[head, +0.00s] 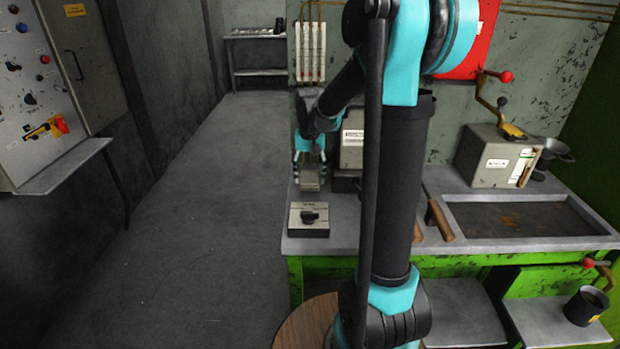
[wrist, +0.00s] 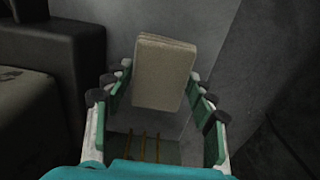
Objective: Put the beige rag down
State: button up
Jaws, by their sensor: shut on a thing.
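The beige rag (wrist: 162,72) is a folded, thick rectangular pad between the fingers of my gripper (wrist: 160,88) in the wrist view. The gripper is shut on it, with green-padded fingers on both sides. In the head view my gripper (head: 310,160) hangs over the far left end of the workbench, and the rag (head: 310,180) shows small and pale beneath it. I cannot tell whether the rag touches the bench top. My arm hides part of the bench middle.
The grey bench top (head: 345,232) carries a switch box (head: 308,219) in front of the gripper and a labelled box (head: 352,150) to its right. A wooden handle (head: 440,220), rusty recessed tray (head: 525,217) and grey box (head: 497,160) are farther right. Open floor (head: 190,230) lies left.

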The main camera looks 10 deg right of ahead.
aim_at(310, 176)
jog(key=shift+f, duration=0.4)
jog(key=shift+f, duration=0.1)
jog(key=o, duration=1.3)
notch_tip(310, 176, up, 12)
jog(key=shift+r, duration=0.15)
jog(key=shift+s, duration=0.1)
